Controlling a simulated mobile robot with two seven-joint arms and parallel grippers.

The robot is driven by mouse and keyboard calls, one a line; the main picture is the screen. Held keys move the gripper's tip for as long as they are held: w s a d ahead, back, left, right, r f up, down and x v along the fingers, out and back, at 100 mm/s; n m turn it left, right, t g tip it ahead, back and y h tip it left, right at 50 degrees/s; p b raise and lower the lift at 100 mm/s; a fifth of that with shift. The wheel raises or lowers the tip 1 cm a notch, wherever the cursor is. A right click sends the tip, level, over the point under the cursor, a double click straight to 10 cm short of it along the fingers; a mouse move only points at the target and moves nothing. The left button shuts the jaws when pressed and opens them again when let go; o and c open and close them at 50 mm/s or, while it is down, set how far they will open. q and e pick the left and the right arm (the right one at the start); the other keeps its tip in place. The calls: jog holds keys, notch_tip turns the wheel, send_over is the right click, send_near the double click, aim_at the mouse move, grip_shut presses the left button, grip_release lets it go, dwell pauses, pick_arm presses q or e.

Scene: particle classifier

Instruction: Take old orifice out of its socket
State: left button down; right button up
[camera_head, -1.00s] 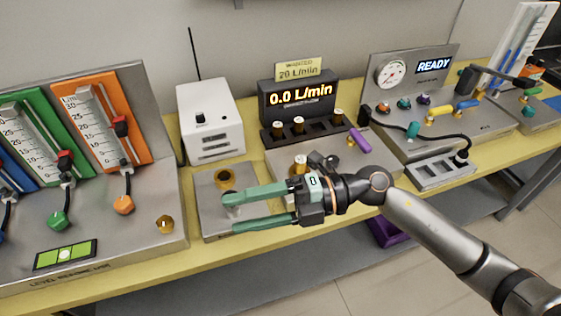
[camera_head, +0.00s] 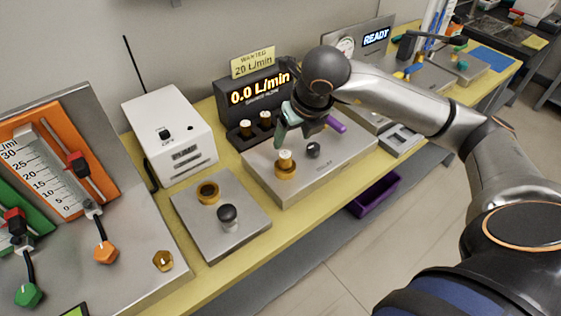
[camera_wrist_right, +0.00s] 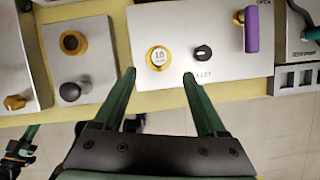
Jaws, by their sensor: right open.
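The old orifice (camera_head: 286,157) is a small pale-topped brass piece, upright in a gold ring socket (camera_head: 286,173) on a grey metal plate. In the right wrist view, the orifice (camera_wrist_right: 159,57) has a white top marked with a number like 10. My right gripper (camera_head: 303,128) is open above and behind it, with green fingers. In the wrist view, the right gripper's fingertips (camera_wrist_right: 158,76) lie either side of the orifice's column, apart from it. Part of what seems my left gripper (camera_wrist_right: 18,150) shows at the lower left of that view; its jaws are unclear.
A black knob (camera_head: 313,150) stands right of the socket, and a purple handle (camera_head: 336,124) behind it. A rack (camera_head: 236,139) holds other brass pieces under the 0.0 L/min display. A plate with an empty-looking gold ring (camera_head: 208,193) and black knob (camera_head: 228,213) sits left.

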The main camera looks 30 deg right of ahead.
aim_at(286, 154)
jog(key=p+x, duration=0.1)
jog(key=x, duration=0.9)
jog(key=shift+s+f, duration=0.1)
jog(key=shift+f, duration=0.2)
grip_shut()
jog(key=shift+r, duration=0.1)
